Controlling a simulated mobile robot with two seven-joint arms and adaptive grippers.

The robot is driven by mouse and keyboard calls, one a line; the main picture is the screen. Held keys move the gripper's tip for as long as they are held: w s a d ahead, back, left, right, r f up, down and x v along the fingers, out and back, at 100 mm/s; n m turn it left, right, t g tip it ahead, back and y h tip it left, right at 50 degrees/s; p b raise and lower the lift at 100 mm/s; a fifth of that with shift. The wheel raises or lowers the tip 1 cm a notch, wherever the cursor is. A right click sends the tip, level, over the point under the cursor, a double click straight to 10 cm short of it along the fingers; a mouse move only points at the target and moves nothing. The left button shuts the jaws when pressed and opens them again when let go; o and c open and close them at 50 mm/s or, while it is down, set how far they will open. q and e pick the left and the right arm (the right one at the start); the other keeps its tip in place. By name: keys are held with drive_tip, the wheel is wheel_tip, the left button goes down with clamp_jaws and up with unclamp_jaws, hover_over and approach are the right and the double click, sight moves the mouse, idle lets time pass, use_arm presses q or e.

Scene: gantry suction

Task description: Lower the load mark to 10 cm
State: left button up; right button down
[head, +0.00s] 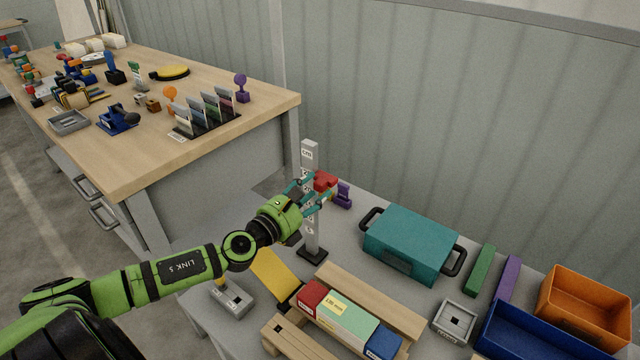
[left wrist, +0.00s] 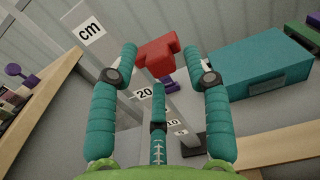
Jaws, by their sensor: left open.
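The load mark, a red block (head: 325,181), is at the upper part of a white upright scale post (head: 309,152) marked in cm. The post stands on a dark base (head: 312,253). In the left wrist view the red mark (left wrist: 158,56) appears above the "20" label (left wrist: 144,94), with lower labels beneath; its exact reading cannot be told. My left gripper (head: 316,190) is open, its teal fingers on either side of the red mark. I cannot tell if they touch it. My right gripper is not in view.
A purple piece (head: 343,194) is close behind the mark. A teal case (head: 410,243) stands to the right, with orange (head: 590,300) and blue (head: 530,335) bins beyond. Wooden bars and coloured blocks (head: 348,318) lie in front. A cluttered workbench (head: 215,90) is behind left.

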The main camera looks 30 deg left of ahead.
sight(322, 181)
use_arm(q)
drive_tip(key=shift+w+d, duration=0.1)
drive_tip(key=shift+w, duration=1.25)
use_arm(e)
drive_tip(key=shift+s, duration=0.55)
use_arm(q)
clamp_jaws()
drive_tip(key=shift+r, duration=0.1)
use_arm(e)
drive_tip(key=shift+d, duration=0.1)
